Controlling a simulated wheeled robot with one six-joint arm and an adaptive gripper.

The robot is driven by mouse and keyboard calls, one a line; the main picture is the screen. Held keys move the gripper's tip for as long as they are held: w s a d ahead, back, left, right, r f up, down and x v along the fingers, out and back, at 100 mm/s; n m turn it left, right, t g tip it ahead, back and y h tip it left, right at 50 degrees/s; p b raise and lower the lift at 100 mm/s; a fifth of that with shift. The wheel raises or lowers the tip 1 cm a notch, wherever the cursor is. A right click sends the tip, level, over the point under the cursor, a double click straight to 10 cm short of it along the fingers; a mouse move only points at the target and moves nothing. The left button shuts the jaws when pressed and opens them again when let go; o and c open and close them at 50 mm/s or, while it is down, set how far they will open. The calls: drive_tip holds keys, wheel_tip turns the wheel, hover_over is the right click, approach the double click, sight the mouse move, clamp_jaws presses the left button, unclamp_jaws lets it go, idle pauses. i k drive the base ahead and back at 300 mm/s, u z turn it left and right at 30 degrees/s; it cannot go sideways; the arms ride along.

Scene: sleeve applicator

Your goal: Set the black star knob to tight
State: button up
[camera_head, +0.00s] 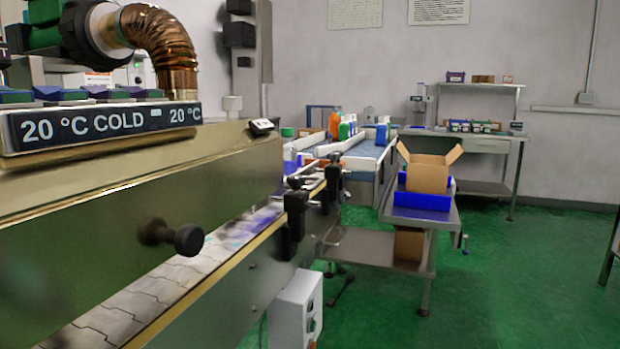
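A black knob (189,239) on a short stem sticks out from the olive side panel of the machine (120,215), above the conveyor chain. It looks round and its lobes, if any, are too small to tell. Further along, black clamps with small dark handles (298,183) sit on the conveyor's side rail; one of these may be a star knob, but I cannot tell. No tight or loose marking is readable on any of them. My gripper is not in view.
The grey slat conveyor (130,298) runs away from me beside the panel. A display (105,124) reads "20 °C COLD". A grey control box (298,308) hangs below the conveyor. An open carton (428,173) stands in a blue tray on a side table. Green floor (530,290) is clear at right.

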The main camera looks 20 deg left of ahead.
sight(296, 182)
drive_tip(key=z, duration=0.85)
drive_tip(key=i, duration=2.05)
drive_tip(key=u, duration=2.8)
